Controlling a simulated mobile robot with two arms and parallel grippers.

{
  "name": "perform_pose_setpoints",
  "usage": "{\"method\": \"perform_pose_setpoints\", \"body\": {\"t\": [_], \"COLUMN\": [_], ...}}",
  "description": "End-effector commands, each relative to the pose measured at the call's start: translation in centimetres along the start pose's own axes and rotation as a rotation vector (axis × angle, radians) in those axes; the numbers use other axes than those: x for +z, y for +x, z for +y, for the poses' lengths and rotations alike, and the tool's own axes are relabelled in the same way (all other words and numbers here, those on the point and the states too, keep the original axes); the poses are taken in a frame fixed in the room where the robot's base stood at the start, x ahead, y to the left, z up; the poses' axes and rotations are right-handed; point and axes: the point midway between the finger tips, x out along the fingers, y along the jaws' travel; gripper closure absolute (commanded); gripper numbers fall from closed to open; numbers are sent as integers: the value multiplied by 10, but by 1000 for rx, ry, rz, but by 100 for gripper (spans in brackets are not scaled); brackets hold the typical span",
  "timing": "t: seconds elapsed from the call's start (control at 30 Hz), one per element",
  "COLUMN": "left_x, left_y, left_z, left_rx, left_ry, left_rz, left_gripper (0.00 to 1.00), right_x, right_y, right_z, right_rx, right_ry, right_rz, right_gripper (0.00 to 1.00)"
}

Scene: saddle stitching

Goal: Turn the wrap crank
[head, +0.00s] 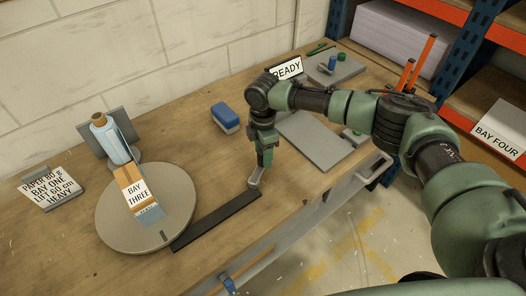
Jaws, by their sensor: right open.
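A round grey turntable (112,226) lies on the bench at the left. A tan parcel labelled BAY THREE (135,189) stands on it. A long dark flat bar (215,222) runs from the turntable's right edge to beneath my right gripper; it appears to be the crank arm. My right gripper (256,182) points down at the bar's far right end, with its fingers open. A crank handle there cannot be told apart from the fingers, and contact is unclear. My left gripper is out of view.
A PAPER sign (50,188) is at far left. A blue box (225,118) and grey board (312,138) lie farther back. A rail (320,207) runs along the bench's front edge.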

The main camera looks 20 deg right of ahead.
Motion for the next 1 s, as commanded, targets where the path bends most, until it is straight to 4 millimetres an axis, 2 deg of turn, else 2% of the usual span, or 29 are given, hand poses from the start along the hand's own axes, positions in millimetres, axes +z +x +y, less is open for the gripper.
{"method": "perform_pose_setpoints", "body": {"t": [0.07,0.23,0.27,1.0], "left_x": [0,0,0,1], "left_y": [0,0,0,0], "left_z": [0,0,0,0], "left_rx": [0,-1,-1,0], "left_ry": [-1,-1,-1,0], "left_rz": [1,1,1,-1], "left_gripper": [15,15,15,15], "right_x": [0,0,0,-1], "right_y": [0,0,0,-1], "right_z": [0,0,0,0], "right_rx": [0,0,0,0], "right_ry": [0,0,0,0], "right_rz": [0,0,0,1], "right_gripper": [50,95,100,100]}}
